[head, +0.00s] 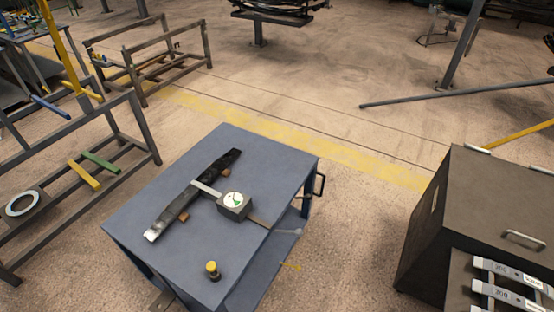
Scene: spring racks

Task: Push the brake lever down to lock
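A cart (165,225) with a grey-blue top and blue legs stands in the lower middle of the head view. A small yellow piece (290,266) shows low beside its right side, near the floor. It may be the brake lever, but it is too small to tell its shape or whether it is up or down. A yellow-capped knob (212,267) stands upright on the cart top near the front edge. The cart's wheels are mostly hidden below the top. Neither of my grippers is in view.
A dark bar (178,208) lies on wooden blocks on the cart, beside a gauge box (234,204). A black handle (320,185) sticks out at the cart's right. A brown cabinet (425,235) stands right, a rack (125,120) left. Floor between cart and cabinet is clear.

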